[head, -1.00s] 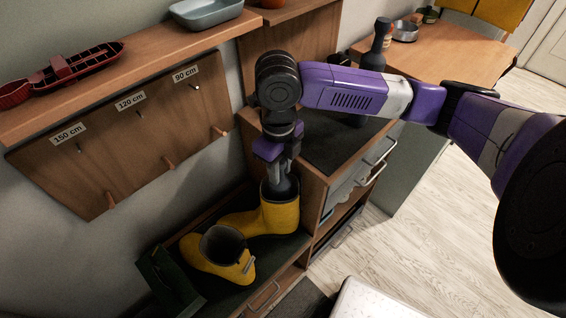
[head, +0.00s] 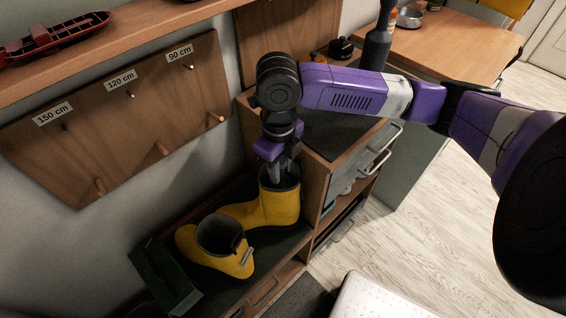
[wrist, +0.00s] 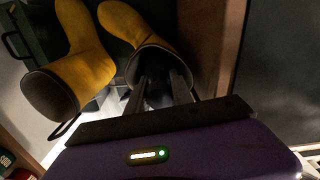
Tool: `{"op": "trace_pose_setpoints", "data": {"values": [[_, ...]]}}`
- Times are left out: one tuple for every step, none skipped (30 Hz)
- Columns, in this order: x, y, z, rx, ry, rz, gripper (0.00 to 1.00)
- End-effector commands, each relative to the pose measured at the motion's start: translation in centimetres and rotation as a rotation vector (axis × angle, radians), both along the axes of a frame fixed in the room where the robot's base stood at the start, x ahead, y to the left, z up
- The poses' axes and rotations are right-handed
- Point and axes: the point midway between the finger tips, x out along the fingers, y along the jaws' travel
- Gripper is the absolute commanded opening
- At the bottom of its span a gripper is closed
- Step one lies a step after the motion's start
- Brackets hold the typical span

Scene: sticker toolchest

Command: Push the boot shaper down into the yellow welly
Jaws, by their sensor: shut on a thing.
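Two yellow wellies sit on a dark tray (head: 150,262). The right yellow welly (head: 276,208) stands upright by the cabinet. My gripper (head: 279,178) points down with its fingertips at the top opening of this welly. It is shut on the boot shaper (wrist: 157,82), a dark piece that shows only partly between the fingers in the wrist view. Most of the shaper is hidden by the boot and fingers. The right welly also shows in the wrist view (wrist: 130,25).
A wooden cabinet (head: 313,190) with handles stands close on the right of the boot. A peg board (head: 115,145) with height labels hangs on the wall at left. A dark green box (head: 165,275) sits at the tray's left end.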

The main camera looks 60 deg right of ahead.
Motion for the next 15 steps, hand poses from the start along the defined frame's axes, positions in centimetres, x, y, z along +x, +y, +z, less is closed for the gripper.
{"op": "trace_pose_setpoints", "data": {"values": [[0.0, 0.0, 0.0, 0.0, 0.0, 0.0, 0.0], [0.0, 0.0, 0.01, 0.0, 0.0, 0.0, 0.0], [0.0, 0.0, 0.02, 0.0, 0.0, 0.0, 0.0], [0.0, 0.0, 0.03, 0.0, 0.0, 0.0, 0.0], [0.0, 0.0, 0.03, 0.0, 0.0, 0.0, 0.0], [0.0, 0.01, 0.03, 0.0, 0.0, 0.0, 0.0], [0.0, 0.0, 0.03, 0.0, 0.0, 0.0, 0.0], [0.0, 0.01, 0.03, 0.0, 0.0, 0.0, 0.0], [0.0, 0.01, 0.03, 0.0, 0.0, 0.0, 0.0], [0.0, 0.01, 0.03, 0.0, 0.0, 0.0, 0.0], [0.0, 0.01, 0.03, 0.0, 0.0, 0.0, 0.0], [0.0, 0.01, 0.03, 0.0, 0.0, 0.0, 0.29], [0.0, 0.01, 0.03, 0.0, 0.0, 0.0, 0.35], [0.0, 0.01, 0.03, 0.0, 0.0, 0.0, 0.41], [0.0, 0.01, 0.03, 0.0, 0.0, 0.0, 0.49]]}}
